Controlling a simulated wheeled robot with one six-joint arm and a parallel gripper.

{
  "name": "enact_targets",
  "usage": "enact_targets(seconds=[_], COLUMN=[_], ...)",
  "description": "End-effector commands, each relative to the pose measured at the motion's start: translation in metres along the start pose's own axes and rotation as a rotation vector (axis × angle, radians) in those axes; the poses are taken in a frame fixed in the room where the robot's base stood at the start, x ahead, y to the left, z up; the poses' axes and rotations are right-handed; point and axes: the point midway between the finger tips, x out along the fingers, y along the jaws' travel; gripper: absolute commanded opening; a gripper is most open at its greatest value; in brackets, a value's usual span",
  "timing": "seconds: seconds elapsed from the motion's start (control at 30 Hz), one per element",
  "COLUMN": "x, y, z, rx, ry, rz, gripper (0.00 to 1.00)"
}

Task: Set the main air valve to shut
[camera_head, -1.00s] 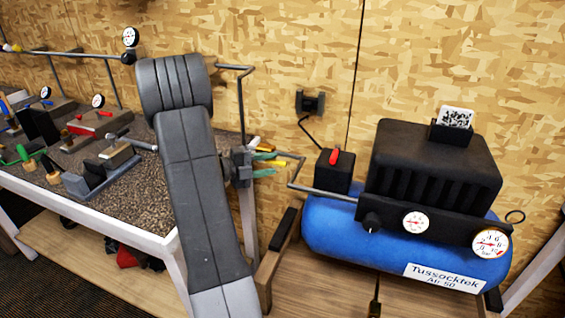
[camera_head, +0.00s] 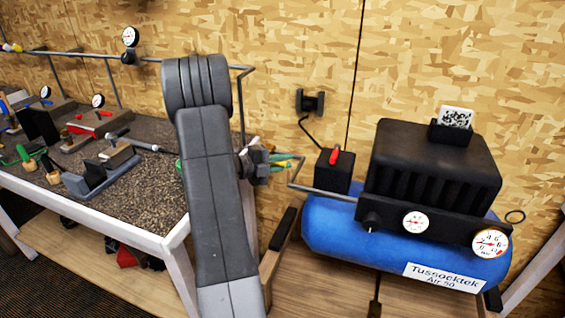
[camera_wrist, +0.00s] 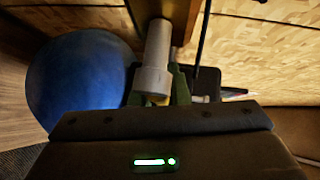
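A yellow handle, which looks like the main air valve's lever, shows (camera_head: 284,162) at the pipe between the bench and the compressor. My gripper (camera_head: 277,160) is beside it, partly hidden behind my own arm. In the wrist view my gripper's green fingers (camera_wrist: 160,92) stand apart, either side of the end of a pale grey pipe (camera_wrist: 153,60). A bit of yellow (camera_wrist: 158,101) shows between them, low down. Whether the fingers touch it is hidden. The lever's exact angle cannot be made out.
A blue compressor (camera_head: 340,230) with a black motor cover (camera_head: 432,165) stands at the right. A black box (camera_head: 334,172) with a red switch (camera_head: 334,157) is near the gripper. The bench (camera_head: 150,190) at the left holds clamps and tools. A thin pipe runs along the wall.

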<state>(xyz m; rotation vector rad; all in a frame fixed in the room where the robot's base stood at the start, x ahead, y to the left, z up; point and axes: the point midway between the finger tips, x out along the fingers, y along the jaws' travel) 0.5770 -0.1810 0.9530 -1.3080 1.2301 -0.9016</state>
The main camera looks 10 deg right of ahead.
Motion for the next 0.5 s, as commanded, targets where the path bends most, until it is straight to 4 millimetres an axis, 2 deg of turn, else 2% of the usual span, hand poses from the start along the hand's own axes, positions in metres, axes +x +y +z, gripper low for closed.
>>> enact_targets(seconds=[0.23, 0.5], x=[-0.001, -0.002], y=[-0.002, -0.013], z=[0.000, -0.002], rx=[-0.012, -0.100], ry=[0.003, 0.028], rz=[-0.010, -0.095], gripper=[0.00, 0.00])
